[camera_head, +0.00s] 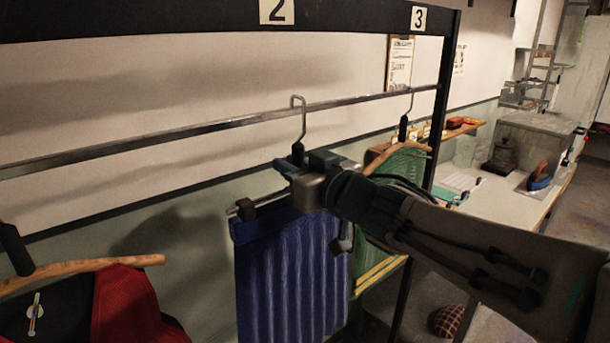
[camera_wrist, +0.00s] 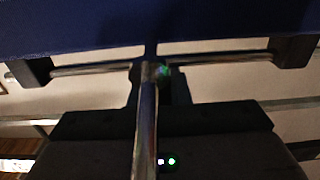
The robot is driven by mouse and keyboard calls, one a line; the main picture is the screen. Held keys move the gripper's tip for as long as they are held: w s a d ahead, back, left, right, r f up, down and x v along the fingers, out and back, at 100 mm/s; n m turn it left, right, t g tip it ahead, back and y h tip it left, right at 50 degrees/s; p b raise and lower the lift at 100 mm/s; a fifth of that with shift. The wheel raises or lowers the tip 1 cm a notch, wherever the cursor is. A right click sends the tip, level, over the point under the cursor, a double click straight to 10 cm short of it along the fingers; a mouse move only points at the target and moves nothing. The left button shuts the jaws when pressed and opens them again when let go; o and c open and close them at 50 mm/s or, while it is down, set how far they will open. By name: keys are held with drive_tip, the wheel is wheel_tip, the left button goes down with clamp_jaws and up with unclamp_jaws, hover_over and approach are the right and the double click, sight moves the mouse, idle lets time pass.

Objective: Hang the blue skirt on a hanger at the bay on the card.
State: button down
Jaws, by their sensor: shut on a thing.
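The blue skirt (camera_head: 290,270) hangs from a clip hanger (camera_head: 244,208), below the rail (camera_head: 200,132). The hanger's wire hook (camera_head: 303,122) arches over the rail beneath the number 2 tag (camera_head: 277,11); I cannot tell whether it bears its weight there. My gripper (camera_head: 300,160) is shut on the hanger's neck, just below the hook. In the wrist view the metal stem (camera_wrist: 147,120) runs up the middle, with the hanger's clips (camera_wrist: 293,51) and the skirt's blue cloth (camera_wrist: 230,20) beyond. A clipboard card (camera_head: 399,62) is on the wall; its writing is unreadable.
A green garment on a wooden hanger (camera_head: 400,148) hangs right of the skirt, near the number 3 tag (camera_head: 418,18). A red and black garment (camera_head: 125,300) hangs at lower left. A bench with an iron (camera_head: 541,178) stands at right.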

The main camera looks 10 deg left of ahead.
drive_tip(key=w+a+f+b, duration=0.2)
drive_tip(key=w+a+b, duration=0.1)
drive_tip(key=a, duration=0.1)
drive_tip(key=shift+w+a, duration=0.15)
drive_tip(key=shift+w, duration=0.2)
idle(0.4)
drive_tip(key=c, duration=1.3)
unclamp_jaws()
drive_tip(key=shift+f, duration=0.1)
drive_tip(key=shift+s, duration=0.1)
